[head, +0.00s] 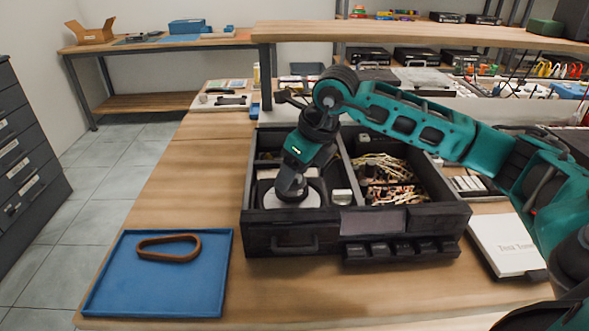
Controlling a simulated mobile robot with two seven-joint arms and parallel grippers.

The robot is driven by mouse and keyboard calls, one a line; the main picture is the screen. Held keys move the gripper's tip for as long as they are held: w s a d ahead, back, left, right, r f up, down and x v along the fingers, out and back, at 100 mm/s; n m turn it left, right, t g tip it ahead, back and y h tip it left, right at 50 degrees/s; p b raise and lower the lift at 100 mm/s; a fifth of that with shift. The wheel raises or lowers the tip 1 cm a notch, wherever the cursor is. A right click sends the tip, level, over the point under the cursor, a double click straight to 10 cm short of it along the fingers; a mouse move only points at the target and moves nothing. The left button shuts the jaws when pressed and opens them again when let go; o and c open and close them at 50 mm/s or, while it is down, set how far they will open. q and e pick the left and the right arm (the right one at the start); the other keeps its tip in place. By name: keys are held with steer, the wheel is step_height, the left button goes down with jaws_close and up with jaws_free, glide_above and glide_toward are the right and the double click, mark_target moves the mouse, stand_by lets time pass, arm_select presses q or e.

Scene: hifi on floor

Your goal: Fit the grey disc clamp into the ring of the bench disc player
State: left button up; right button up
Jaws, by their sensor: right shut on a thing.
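The bench disc player (280,236) is an open black case on the wooden bench, with a handle, a small display and a row of keys on its front. My right gripper (291,193) points down into its left compartment and is shut. A pale grey round piece (306,201) shows around and under the fingertips. I take the gripped thing to be the grey disc clamp, but the fingers hide most of it. The ring is hidden beneath, and I cannot tell whether the clamp is seated in it. My left gripper is not in view.
A blue tray (120,292) with a brown belt loop (168,247) lies at the left. The player's right compartment holds tangled wiring (388,180). A white booklet (508,245) lies right of the player. A shelf (420,34) overhangs the back. The bench front is clear.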

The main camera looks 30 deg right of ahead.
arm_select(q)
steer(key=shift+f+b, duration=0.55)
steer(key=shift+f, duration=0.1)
arm_select(e)
steer(key=shift+f, duration=0.7)
steer(key=o, duration=1.1)
steer(key=shift+v, duration=1.2)
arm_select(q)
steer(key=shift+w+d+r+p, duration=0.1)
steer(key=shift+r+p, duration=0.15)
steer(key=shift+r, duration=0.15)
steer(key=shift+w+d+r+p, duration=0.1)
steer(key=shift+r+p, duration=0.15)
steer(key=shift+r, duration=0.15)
arm_select(e)
steer(key=v, duration=1)
steer(key=shift+s+r, duration=0.2)
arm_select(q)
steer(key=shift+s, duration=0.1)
